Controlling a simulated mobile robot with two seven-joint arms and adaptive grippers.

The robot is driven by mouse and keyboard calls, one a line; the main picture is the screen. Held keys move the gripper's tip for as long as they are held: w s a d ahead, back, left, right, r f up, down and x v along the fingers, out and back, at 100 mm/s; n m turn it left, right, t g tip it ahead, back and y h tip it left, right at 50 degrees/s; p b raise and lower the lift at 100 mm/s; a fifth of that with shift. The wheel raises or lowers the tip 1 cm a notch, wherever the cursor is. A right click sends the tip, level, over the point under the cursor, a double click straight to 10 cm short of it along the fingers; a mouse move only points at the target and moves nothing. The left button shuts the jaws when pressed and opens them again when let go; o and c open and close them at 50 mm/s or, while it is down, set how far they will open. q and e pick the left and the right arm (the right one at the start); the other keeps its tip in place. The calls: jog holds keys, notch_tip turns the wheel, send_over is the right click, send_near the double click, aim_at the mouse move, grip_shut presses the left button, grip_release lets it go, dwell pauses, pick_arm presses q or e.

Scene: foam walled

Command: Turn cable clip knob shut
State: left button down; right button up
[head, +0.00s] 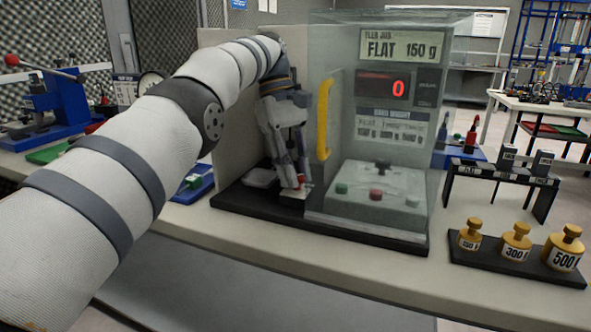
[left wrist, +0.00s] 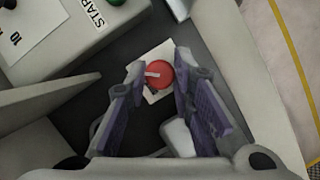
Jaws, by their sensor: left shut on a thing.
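The red knob (left wrist: 160,75) is round with a white pointer line and sits on a pale square plate (left wrist: 150,52). In the left wrist view the line points to the left. In the head view only a bit of the knob (head: 303,181) shows at my fingertips, low beside the clear-walled machine. My left gripper (head: 296,187) reaches down from above. In the left wrist view its two fingers (left wrist: 160,68) stand on either side of the knob, shut on it. I cannot make out a cable. My right gripper is not in view.
The clear-walled machine (head: 380,150) with a yellow handle (head: 324,118) stands just right of my gripper. A beige panel (head: 228,105) stands behind and left. Brass weights (head: 515,242) sit on a black base at right. The front of the bench is clear.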

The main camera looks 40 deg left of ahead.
pick_arm(q)
jog(key=c, duration=1.4)
grip_release()
jog(key=shift+f, duration=0.2)
jog(key=shift+c, duration=0.2)
jog(key=shift+o, duration=0.4)
jog(key=shift+r, duration=0.1)
